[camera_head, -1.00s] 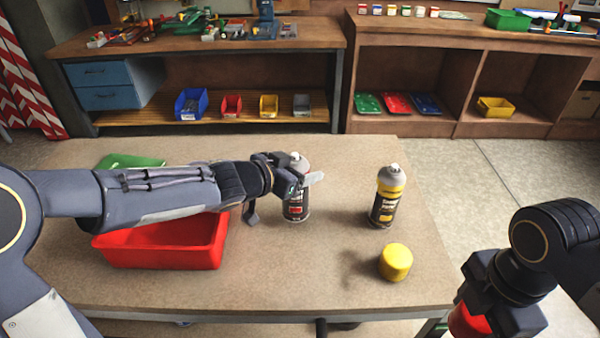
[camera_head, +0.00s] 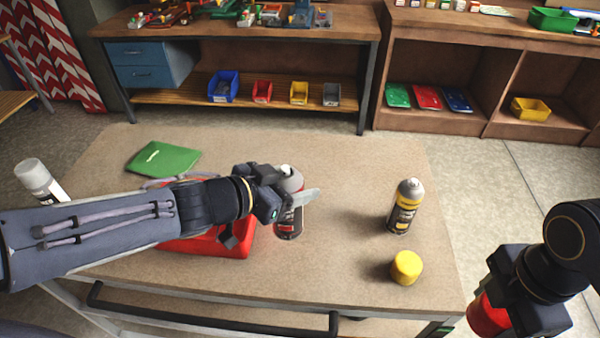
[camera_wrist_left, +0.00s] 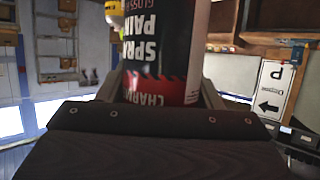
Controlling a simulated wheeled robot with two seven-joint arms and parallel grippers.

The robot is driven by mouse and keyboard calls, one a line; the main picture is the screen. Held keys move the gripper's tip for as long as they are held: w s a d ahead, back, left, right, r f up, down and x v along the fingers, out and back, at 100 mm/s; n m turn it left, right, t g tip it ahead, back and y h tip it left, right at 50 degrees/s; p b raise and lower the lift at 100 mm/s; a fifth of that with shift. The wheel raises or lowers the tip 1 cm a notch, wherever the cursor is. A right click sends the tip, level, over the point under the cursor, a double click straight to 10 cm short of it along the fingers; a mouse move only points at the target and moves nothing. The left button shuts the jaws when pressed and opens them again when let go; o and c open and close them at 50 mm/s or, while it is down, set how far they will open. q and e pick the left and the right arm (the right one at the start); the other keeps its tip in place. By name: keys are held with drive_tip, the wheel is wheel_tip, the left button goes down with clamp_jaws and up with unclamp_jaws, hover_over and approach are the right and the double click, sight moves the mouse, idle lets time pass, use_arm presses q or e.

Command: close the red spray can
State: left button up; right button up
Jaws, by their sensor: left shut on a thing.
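The red spray can (camera_head: 289,222), dark with a red band and grey top, stands upright at the middle of the workbench. My left gripper (camera_head: 292,198) is shut around its upper body. In the left wrist view the can (camera_wrist_left: 160,50) fills the space between the fingers, its lettering upside down. No red cap shows on its top, though the gripper partly covers it. My right gripper (camera_head: 508,308) is at the lower right, beyond the bench edge, shut on a red cap (camera_head: 487,316). I cannot tell whether the can's base touches the bench.
A yellow spray can (camera_head: 404,208) stands to the right, with a yellow cap (camera_head: 406,267) in front. A red bin (camera_head: 205,246) lies under my left arm, near a green sheet (camera_head: 163,158). A white can (camera_head: 40,178) is at the far left. The bench's back middle is clear.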

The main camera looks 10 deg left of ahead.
idle(0.3)
use_arm(q)
drive_tip(key=o, duration=0.6)
drive_tip(key=c, duration=0.9)
drive_tip(key=shift+o, duration=0.2)
